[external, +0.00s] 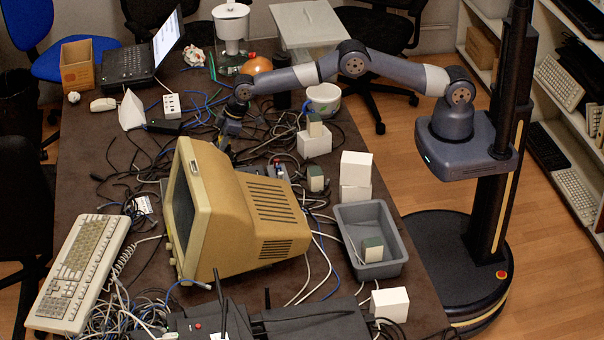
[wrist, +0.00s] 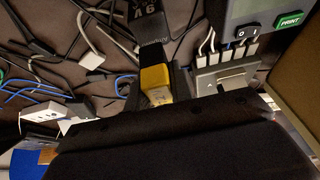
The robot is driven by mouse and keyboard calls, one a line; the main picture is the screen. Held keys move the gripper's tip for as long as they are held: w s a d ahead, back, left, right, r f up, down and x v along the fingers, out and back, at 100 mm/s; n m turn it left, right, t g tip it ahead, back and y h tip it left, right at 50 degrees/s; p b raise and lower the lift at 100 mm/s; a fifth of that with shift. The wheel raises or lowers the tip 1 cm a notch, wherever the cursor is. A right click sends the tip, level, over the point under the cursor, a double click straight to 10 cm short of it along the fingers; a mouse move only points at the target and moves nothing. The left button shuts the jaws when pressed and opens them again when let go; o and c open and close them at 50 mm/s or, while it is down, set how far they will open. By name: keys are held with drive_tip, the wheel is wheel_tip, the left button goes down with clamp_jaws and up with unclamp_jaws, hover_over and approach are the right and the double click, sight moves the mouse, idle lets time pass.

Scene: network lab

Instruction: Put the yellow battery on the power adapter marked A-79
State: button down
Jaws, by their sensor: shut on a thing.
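My gripper (external: 230,128) points down over the cables behind the beige monitor in the external view. Much of the battery is hidden by the fingers and the dark gripper body. In the external view it is too small to make out. I cannot read the mark A-79 anywhere, so I cannot tell which thing is that power adapter.
A grey device with a green PRINT button (wrist: 290,20) is close on the right. The monitor (external: 240,210) stands in front of my gripper. Tangled cables cover the table around it. A white power strip (external: 172,106) and a grey tray (external: 388,268) stand farther off.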

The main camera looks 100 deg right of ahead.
drive_tip(key=shift+f, duration=1.3)
drive_tip(key=shift+f, duration=0.2)
drive_tip(key=c, duration=1.3)
unclamp_jaws()
drive_tip(key=shift+o, duration=0.2)
drive_tip(key=shift+r, duration=0.1)
drive_tip(key=shift+r, duration=0.15)
drive_tip(key=b+v, duration=0.1)
drive_tip(key=v, duration=1.1)
